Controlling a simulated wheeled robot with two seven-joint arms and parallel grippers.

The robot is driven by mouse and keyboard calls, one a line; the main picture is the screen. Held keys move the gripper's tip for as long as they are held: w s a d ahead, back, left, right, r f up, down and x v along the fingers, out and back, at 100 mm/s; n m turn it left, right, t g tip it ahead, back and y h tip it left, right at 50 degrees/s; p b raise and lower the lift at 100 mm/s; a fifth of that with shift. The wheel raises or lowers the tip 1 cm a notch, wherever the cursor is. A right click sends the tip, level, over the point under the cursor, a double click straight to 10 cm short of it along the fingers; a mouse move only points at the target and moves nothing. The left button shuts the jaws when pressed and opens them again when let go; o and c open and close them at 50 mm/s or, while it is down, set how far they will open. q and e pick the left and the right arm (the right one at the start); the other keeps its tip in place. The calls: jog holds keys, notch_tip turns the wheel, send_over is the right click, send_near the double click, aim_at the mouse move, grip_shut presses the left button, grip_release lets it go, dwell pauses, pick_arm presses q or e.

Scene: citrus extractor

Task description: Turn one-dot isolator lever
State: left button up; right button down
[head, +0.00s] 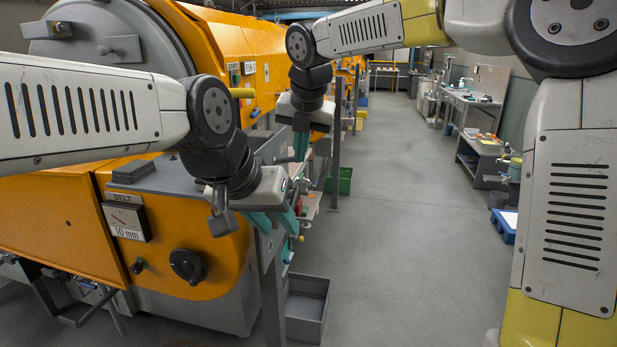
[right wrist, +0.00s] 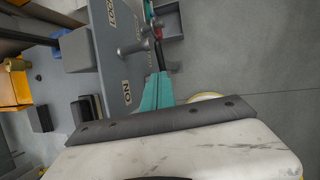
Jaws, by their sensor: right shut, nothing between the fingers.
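A grey panel (right wrist: 118,62) in the right wrist view carries an ON label and a partly cut lettered label. A grey lever-like handle (right wrist: 136,47) sticks out from the panel; I see no dot marks on it, so I cannot tell whether it is the one-dot lever. My right gripper (right wrist: 157,88) is shut and empty, its teal fingers together beside the panel, a little short of the handle. In the head view my right gripper (head: 301,146) is beyond the left one. My left gripper (head: 277,222) points down with its teal fingers apart, near the machine's front corner.
The orange machine (head: 45,215) with a BELT gauge (head: 127,222) and black knob (head: 187,266) fills the left. A grey bin (head: 306,300) and a green crate (head: 339,180) stand on the floor. The aisle (head: 410,230) is clear; benches (head: 470,115) line the right.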

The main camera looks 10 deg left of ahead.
aim_at(297, 194)
jog(key=x, duration=1.3)
jog(key=shift+w, duration=0.1)
jog(key=shift+w+f, duration=0.15)
jog(key=shift+f, duration=0.15)
jog(key=shift+w+f, duration=0.75)
jog(key=shift+f, duration=0.05)
jog(key=shift+r, duration=0.1)
